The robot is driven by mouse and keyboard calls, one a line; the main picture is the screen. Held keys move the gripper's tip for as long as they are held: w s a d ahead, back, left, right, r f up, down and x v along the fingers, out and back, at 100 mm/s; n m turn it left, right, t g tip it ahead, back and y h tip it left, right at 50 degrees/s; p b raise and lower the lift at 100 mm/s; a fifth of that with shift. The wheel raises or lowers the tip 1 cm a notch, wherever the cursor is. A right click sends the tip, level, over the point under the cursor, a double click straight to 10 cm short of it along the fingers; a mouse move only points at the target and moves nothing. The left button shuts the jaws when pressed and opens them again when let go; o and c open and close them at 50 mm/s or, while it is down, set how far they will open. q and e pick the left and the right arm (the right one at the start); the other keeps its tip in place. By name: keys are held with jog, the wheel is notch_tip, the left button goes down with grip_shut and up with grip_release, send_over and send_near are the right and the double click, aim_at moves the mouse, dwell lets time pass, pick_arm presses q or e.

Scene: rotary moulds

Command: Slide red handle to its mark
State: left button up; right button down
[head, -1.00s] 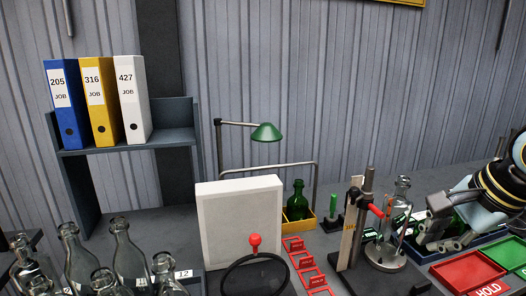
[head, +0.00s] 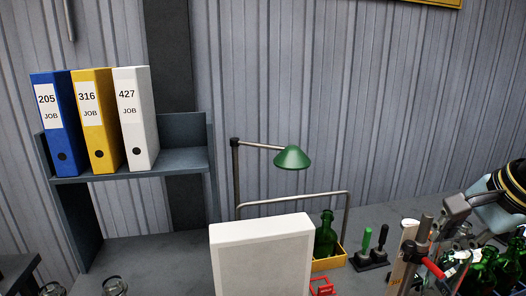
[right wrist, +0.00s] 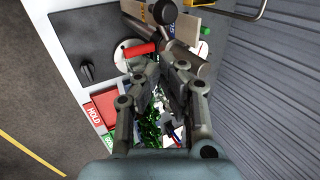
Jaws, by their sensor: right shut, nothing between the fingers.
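The red handle (head: 433,267) sticks out sideways from an upright metal post (head: 421,238) with a wooden scale (head: 402,262) beside it. In the right wrist view the red handle (right wrist: 139,50) lies just beyond and left of my fingertips, near the grey post (right wrist: 190,57). My right gripper (head: 449,214) is by the upper part of the post, above the handle; its fingers also show in the right wrist view (right wrist: 165,67). It is shut and empty. I cannot make out the handle's mark on the scale. My left gripper is out of view.
A white box (head: 262,254), a bottle in a yellow tray (head: 326,237) and a green lamp (head: 291,157) are to the left. A red HOLD tray (right wrist: 101,110) lies beside the stand.

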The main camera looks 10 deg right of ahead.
aim_at(429, 260)
jog(key=shift+f, duration=0.9)
jog(key=shift+w+f, duration=0.1)
jog(key=shift+f, duration=0.3)
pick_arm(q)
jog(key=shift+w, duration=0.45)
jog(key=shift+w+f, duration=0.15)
pick_arm(e)
jog(key=shift+f, duration=0.55)
